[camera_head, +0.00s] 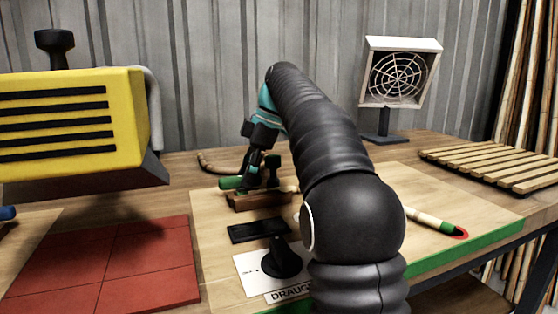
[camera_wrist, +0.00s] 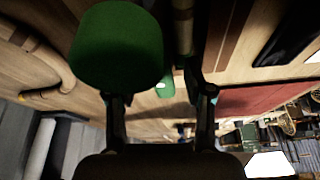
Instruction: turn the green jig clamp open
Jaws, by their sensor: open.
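The green jig clamp (camera_head: 231,183) shows in the head view as a small green handle at the left of a brown wooden block (camera_head: 260,200). In the wrist view its green end (camera_wrist: 117,45) looms large at the upper left, overlapping the tip of the left finger. A smaller green part (camera_wrist: 165,87) shows between the fingers. My gripper (camera_head: 262,172) is by the clamp, over the block. Its fingers (camera_wrist: 158,90) stand apart in the wrist view, open. I cannot tell whether a finger touches the clamp.
A black pad (camera_head: 258,230) and a black knob (camera_head: 281,258) on a white plate lie in front. A yellow slotted box (camera_head: 72,115) and red tiles (camera_head: 105,265) are left. A rattan pole (camera_head: 430,219), slatted rack (camera_head: 495,168) and fan (camera_head: 398,75) are right. My arm hides the middle.

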